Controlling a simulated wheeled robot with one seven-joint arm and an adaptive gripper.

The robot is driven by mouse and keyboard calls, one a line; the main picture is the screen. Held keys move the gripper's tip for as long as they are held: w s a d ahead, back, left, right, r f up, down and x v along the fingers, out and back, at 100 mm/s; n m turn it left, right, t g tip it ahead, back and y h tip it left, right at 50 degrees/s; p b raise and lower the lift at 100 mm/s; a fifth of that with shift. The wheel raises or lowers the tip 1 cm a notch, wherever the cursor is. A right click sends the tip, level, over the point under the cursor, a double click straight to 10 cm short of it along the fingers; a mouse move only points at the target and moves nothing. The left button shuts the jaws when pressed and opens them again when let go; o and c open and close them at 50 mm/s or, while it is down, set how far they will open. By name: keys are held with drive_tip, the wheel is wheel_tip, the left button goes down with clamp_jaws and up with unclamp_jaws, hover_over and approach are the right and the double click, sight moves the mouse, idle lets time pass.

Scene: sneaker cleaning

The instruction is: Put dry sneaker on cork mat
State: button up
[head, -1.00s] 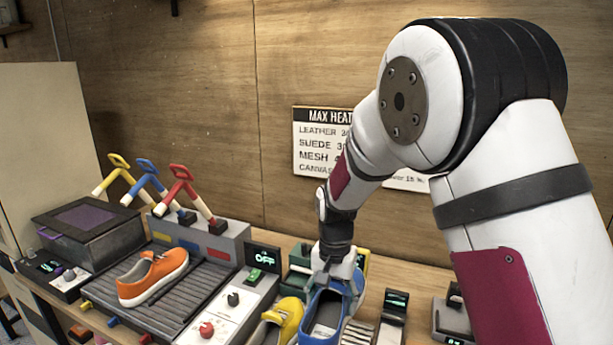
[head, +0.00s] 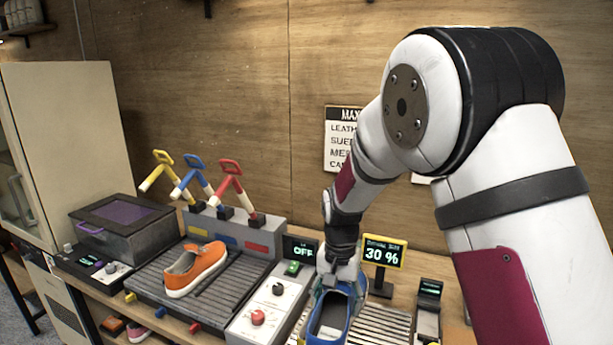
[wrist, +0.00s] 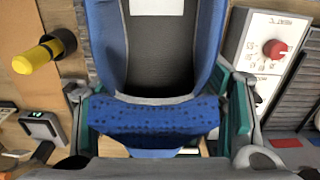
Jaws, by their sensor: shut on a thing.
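A blue sneaker (head: 329,318) with a grey inside is at the bottom centre of the head view, under my gripper (head: 338,280). In the wrist view the blue sneaker (wrist: 153,118) fills the middle. The green-padded fingers of my gripper (wrist: 160,112) are shut on its heel end, one on each side. Whether the sneaker touches the slatted surface below is unclear. An orange sneaker (head: 196,268) lies on the dark ribbed rack (head: 228,295) at the left. I cannot make out a cork mat in either view.
A display reading 30 % (head: 384,252) stands just right of my gripper. A control panel with a red knob (head: 258,318) is at its left. Yellow, blue and red-handled holders (head: 231,190) rise behind the rack. A lidded box (head: 125,225) stands farther left.

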drive_tip(key=w+d+f+n, duration=0.2)
drive_tip(key=d+f, duration=0.1)
drive_tip(key=d, duration=0.3)
drive_tip(key=w+d+f+n+b, duration=0.1)
drive_tip(key=w+d+f+n, duration=0.1)
drive_tip(key=d, duration=0.4)
drive_tip(key=shift+w+d+f, duration=0.15)
drive_tip(key=shift+w+f, duration=0.05)
drive_tip(key=shift+f, duration=0.6)
drive_tip(key=shift+r, duration=0.1)
